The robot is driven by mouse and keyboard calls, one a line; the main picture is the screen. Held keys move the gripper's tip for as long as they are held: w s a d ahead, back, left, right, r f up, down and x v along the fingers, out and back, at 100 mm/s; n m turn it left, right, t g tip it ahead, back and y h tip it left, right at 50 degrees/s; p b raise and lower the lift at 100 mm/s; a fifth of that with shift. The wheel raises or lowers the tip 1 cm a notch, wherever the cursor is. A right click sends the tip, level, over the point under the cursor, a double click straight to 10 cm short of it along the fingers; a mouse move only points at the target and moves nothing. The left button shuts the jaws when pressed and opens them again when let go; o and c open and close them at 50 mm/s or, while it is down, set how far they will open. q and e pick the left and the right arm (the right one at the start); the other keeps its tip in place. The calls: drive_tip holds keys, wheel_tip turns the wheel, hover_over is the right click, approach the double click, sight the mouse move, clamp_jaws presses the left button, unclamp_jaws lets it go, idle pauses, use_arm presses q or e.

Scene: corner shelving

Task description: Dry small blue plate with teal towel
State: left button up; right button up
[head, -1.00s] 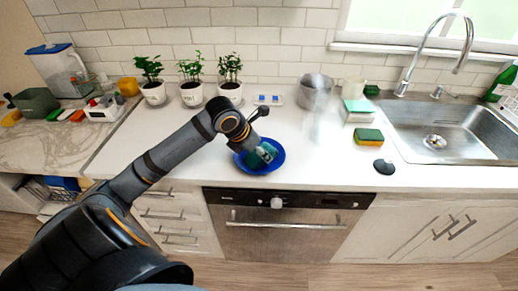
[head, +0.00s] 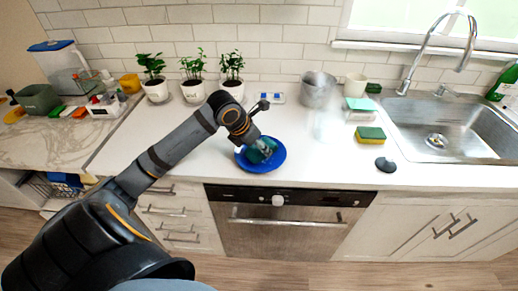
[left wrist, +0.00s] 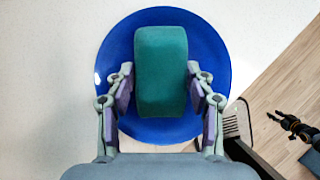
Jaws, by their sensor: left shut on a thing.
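The small blue plate (head: 270,164) lies on the white counter near its front edge, above the oven. My left gripper (left wrist: 160,88) is over the plate and shut on the teal towel (left wrist: 161,60). The towel looks like a folded block in the left wrist view and covers the middle of the plate. In the head view my gripper (head: 265,149) hides part of the towel and plate. The towel appears to rest on the plate, but I cannot tell how firmly they touch.
Three potted plants (head: 193,90) stand behind my left arm. A metal pot (head: 317,92), a yellow-green sponge (head: 370,135) and a dark round item (head: 385,164) stand to the right, before the sink (head: 450,135). The counter around the plate is clear.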

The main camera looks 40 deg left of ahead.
use_arm(q)
drive_tip(key=shift+w+a+f, duration=0.1)
drive_tip(key=shift+w+a, duration=0.05)
drive_tip(key=shift+w, duration=0.1)
wheel_tip(320, 180, up, 7)
drive_tip(key=p, duration=0.6)
drive_tip(key=shift+p, duration=0.4)
